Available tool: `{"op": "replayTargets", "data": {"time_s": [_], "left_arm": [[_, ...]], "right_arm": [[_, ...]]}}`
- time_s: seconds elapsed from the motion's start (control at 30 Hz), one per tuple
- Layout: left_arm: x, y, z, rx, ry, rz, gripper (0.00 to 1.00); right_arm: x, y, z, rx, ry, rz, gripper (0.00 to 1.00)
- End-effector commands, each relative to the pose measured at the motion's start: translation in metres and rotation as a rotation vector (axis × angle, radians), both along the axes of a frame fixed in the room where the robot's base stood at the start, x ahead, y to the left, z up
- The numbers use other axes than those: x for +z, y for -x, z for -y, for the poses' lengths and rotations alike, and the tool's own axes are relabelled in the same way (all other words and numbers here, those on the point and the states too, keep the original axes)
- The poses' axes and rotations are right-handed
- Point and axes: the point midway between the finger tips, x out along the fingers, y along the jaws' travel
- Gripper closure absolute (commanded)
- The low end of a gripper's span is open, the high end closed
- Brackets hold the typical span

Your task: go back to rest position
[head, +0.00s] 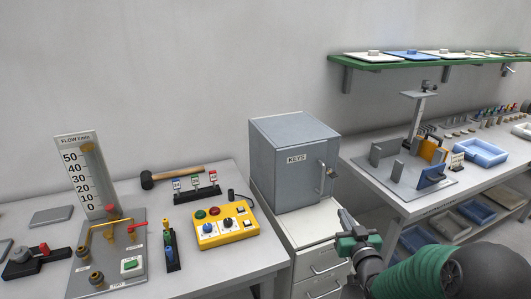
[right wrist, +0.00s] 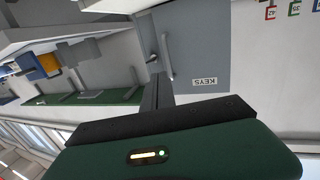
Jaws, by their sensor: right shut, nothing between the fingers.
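My right gripper (head: 343,213) is in front of the right side of the grey key cabinet (head: 285,165), with its fingers pointing up and to the left in the head view. Its green and grey body and my arm fill the lower right corner. In the right wrist view the dark fingers (right wrist: 157,92) are shut together with nothing between them. The grey key cabinet also shows in the right wrist view (right wrist: 210,50), with its handle near the fingertips; I cannot tell the exact gap. The cabinet door looks shut. My left gripper is not in view.
A white drawer unit (head: 310,238) stands under the cabinet. The left bench holds a yellow button box (head: 224,225), a hammer (head: 172,176) and a flow panel (head: 85,175). The right bench holds a blue tray (head: 482,152) and fixtures, under a green shelf (head: 430,59).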

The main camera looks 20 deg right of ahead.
Motion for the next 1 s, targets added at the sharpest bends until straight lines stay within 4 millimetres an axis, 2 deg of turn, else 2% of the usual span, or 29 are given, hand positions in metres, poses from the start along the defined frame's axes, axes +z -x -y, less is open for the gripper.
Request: {"op": "replayTargets", "data": {"time_s": [0.07,0.17,0.27,0.3,0.4,0.5,0.6,0.67,1.0], "left_arm": [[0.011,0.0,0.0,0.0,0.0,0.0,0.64],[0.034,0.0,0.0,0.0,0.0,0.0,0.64],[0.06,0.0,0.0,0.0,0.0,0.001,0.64],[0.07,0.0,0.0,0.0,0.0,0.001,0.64],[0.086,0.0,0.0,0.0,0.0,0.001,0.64],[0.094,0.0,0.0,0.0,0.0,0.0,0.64],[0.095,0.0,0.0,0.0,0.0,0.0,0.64],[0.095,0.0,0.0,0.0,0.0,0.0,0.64],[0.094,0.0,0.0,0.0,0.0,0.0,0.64]], "right_arm": [[0.0,-0.001,-0.018,0.02,-0.006,-0.077,1.0],[-0.016,0.012,-0.063,0.057,-0.026,-0.308,1.0],[-0.035,0.057,-0.118,0.097,-0.054,-0.623,1.0],[-0.042,0.083,-0.138,0.11,-0.068,-0.748,1.0],[-0.052,0.151,-0.178,0.142,-0.101,-1.018,1.0],[-0.056,0.202,-0.201,0.167,-0.124,-1.196,1.0],[-0.057,0.227,-0.211,0.179,-0.135,-1.283,1.0],[-0.059,0.233,-0.212,0.182,-0.139,-1.302,1.0],[-0.06,0.233,-0.212,0.18,-0.139,-1.303,1.0]]}}
